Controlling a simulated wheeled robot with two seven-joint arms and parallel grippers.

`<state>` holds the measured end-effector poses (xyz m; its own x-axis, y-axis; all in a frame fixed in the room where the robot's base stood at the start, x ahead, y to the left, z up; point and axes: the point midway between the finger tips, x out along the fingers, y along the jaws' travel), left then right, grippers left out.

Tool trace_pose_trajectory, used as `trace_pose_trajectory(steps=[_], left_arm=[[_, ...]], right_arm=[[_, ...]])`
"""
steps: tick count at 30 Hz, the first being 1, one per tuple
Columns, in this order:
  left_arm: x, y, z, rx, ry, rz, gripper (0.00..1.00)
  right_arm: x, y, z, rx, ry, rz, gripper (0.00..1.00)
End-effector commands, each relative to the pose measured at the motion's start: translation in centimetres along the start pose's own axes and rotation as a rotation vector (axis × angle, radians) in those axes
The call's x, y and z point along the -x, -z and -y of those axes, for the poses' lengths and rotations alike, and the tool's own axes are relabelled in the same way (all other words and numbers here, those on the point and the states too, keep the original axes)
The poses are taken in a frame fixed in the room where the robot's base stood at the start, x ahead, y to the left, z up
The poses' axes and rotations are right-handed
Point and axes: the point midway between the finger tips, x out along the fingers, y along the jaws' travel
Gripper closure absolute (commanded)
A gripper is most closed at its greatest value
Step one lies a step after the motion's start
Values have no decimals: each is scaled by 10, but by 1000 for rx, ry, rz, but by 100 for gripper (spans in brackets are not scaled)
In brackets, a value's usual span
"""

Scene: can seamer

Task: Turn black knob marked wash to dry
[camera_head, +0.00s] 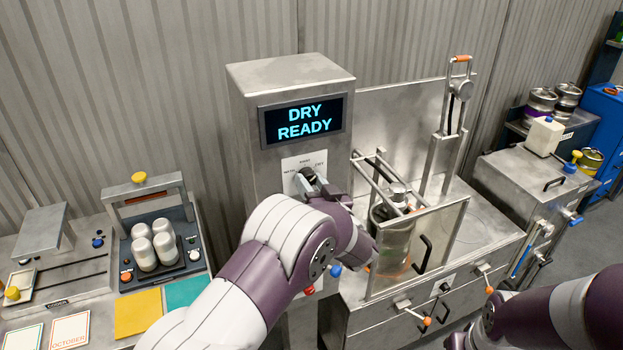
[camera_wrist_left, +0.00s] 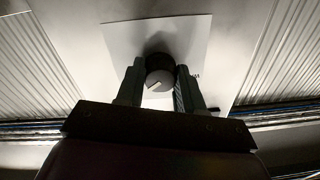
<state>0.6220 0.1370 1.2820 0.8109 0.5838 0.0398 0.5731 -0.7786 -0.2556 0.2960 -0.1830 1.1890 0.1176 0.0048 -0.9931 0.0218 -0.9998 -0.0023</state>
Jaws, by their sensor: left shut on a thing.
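The black knob (camera_head: 308,173) sits on a white label plate (camera_head: 304,161) on the front of a metal cabinet (camera_head: 255,140). My left gripper (camera_head: 313,184) reaches the knob from below and is shut on it. In the left wrist view the knob (camera_wrist_left: 159,75) shows between the two fingers of my left gripper (camera_wrist_left: 160,88), with a pale mark on its light face. The screen (camera_head: 303,121) above reads DRY READY. My arm hides part of the label plate. My right arm shows at the lower right, but its gripper cannot be made out.
A clear-doored seaming machine (camera_head: 410,245) with a black handle stands right of the cabinet. A red button and a blue knob (camera_head: 334,271) lie below my left forearm.

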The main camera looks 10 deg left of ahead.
Motion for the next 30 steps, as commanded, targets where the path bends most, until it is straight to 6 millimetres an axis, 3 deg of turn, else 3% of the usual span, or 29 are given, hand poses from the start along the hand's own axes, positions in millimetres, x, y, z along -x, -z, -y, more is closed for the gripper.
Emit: trace_pose_trajectory(steps=[9, 25, 26, 27, 28, 30], left_arm=[[0, -1, 0, -111, -4, -2, 93], [0, -1, 0, -132, -4, -4, 93], [0, -1, 0, -132, -4, -4, 57], [0, -1, 0, -132, -4, -4, 44], [0, -1, 0, -132, -4, -4, 37], [0, -1, 0, -131, -4, -4, 37]], right_arm=[[7, 1, 0, 0, 0, 0, 57], [8, 1, 0, 0, 0, 0, 57], [8, 1, 0, 0, 0, 0, 57], [8, 1, 0, 0, 0, 0, 57], [8, 1, 0, 0, 0, 0, 57], [8, 1, 0, 0, 0, 0, 57]])
